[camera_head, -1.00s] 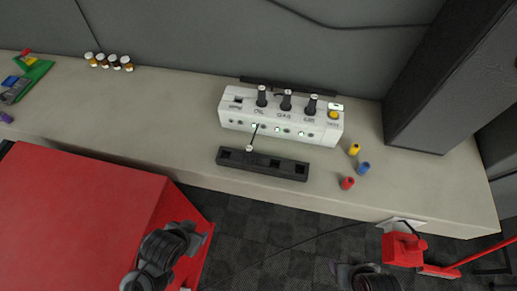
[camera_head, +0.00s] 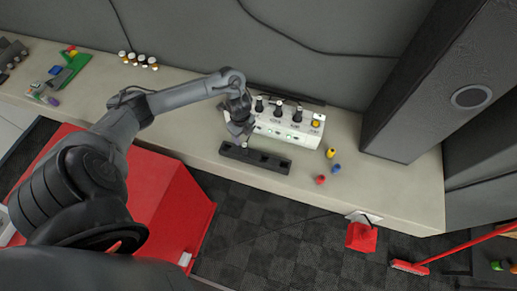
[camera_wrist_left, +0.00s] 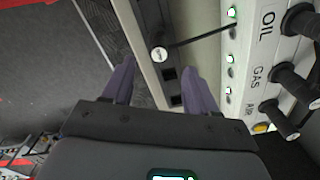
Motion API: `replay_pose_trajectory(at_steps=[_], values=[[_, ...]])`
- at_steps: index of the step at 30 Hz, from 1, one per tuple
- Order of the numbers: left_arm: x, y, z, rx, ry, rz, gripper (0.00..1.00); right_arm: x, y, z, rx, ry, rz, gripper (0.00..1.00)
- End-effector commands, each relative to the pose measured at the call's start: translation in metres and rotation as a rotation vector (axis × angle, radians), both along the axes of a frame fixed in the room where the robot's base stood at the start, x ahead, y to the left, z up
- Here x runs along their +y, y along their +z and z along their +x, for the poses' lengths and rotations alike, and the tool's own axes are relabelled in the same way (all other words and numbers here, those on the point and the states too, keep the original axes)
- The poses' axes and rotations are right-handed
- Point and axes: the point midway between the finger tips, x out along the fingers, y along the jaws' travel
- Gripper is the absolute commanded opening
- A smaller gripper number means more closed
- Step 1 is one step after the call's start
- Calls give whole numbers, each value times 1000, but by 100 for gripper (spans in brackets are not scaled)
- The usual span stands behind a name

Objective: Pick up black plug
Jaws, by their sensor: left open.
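A small plug (camera_wrist_left: 159,53) with a pale, marked round top stands in the black socket strip (camera_head: 268,161), and a thin black cable runs from it towards the white box (camera_head: 300,142). My left gripper (camera_wrist_left: 160,76) is open above the strip. Its two fingers lie either side of the strip's line in the wrist view, with the plug a little beyond their tips and no visible contact. My right gripper is out of view.
The white box carries several black-handled levers or connectors labelled OIL, GAS and AIR. Yellow (camera_head: 330,153), blue (camera_head: 336,168) and red (camera_head: 320,180) caps lie to the right. A tall dark speaker (camera_head: 435,85) stands at the right. A red cabinet (camera_head: 170,205) is at the lower left.

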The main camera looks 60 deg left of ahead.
Motion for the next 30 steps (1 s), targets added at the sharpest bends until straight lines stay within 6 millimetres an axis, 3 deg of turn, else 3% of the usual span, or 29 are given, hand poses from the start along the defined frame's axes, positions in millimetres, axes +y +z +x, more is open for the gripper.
replay_pose_trajectory(at_steps=[5,17,30], values=[[1,-28,-3,14,3,-6,58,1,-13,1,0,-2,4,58],[0,-55,-2,11,1,-2,58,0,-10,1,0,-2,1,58],[-2,-100,1,8,0,0,58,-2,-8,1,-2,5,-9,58]])
